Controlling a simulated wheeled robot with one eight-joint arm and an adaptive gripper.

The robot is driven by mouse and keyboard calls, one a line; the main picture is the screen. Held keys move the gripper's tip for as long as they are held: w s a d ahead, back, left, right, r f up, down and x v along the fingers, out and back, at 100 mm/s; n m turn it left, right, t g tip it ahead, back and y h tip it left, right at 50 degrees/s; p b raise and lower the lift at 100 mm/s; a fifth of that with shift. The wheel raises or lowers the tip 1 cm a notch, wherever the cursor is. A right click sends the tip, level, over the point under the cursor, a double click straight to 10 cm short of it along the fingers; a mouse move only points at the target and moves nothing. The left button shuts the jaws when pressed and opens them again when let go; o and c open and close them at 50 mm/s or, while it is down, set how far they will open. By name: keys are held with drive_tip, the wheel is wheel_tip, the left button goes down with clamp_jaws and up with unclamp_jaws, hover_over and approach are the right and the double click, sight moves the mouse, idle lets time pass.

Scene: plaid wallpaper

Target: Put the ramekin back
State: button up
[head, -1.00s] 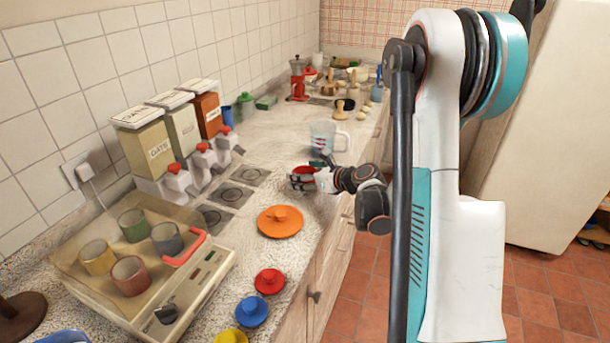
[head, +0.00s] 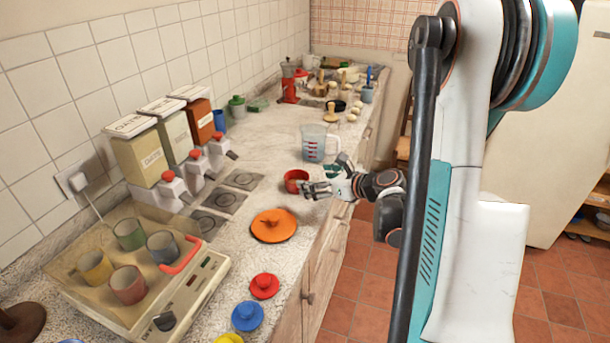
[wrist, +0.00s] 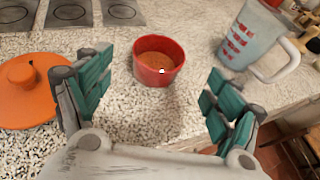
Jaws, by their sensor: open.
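The red ramekin (head: 296,181) stands upright on the speckled counter, between the orange lid and the measuring jug. In the wrist view the ramekin (wrist: 158,60) has a brownish inside and sits beyond my fingertips, roughly centred between them and not touched. My gripper (head: 318,188) is just to the right of the ramekin in the head view. In the wrist view its two teal-padded fingers (wrist: 158,98) are spread wide with nothing between them.
A clear measuring jug (head: 314,143) stands just behind the ramekin. An orange lid (head: 273,226) lies in front. Canisters (head: 139,149) and a tray of cups (head: 95,285) are at left. Red (head: 264,286) and blue lids (head: 247,315) lie near the counter edge.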

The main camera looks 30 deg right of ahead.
drive_tip(key=shift+v, duration=1.55)
